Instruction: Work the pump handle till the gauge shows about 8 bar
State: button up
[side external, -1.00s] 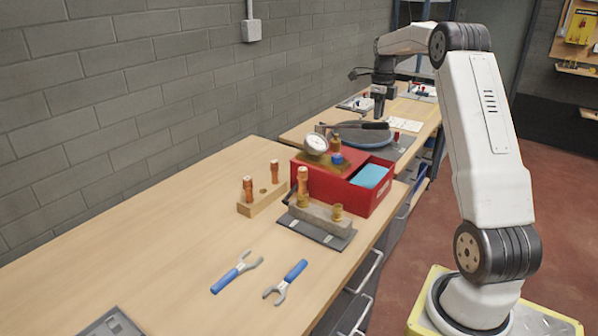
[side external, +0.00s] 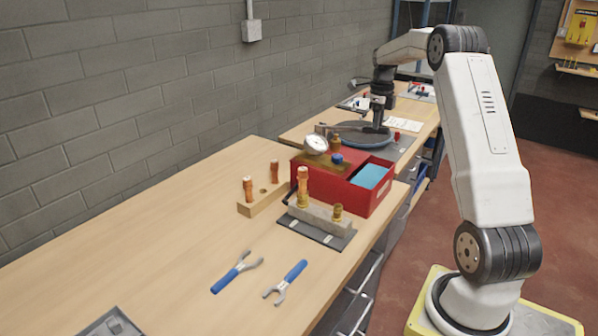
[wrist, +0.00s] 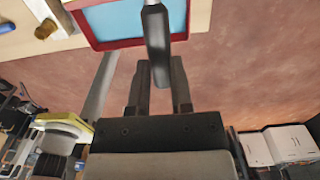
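The pump is a red tank (side external: 322,188) on the bench with a round white gauge (side external: 316,143) on its back left. The gauge needle is too small to read. The pump handle is a long lever with a black grip, seen in the wrist view (wrist: 155,35) coming down between the fingers. My gripper (side external: 377,130) is low at the lever's far end, beyond the tank. In the wrist view its two fingers (wrist: 160,78) lie close on both sides of the grip and seem shut on it. A blue knob (side external: 337,158) sits beside the gauge.
A grey block with brass and copper fittings (side external: 320,215) stands before the tank, with a wooden fitting holder (side external: 262,197) to its left. Two blue-handled tools (side external: 238,272) lie in front. A round blue-grey disc (side external: 358,141) lies behind. The left bench is largely clear.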

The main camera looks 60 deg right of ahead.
jog(key=shift+f, duration=3.9)
dwell(0.4)
jog(key=shift+r, duration=6.75)
jog(key=shift+f, duration=0.15)
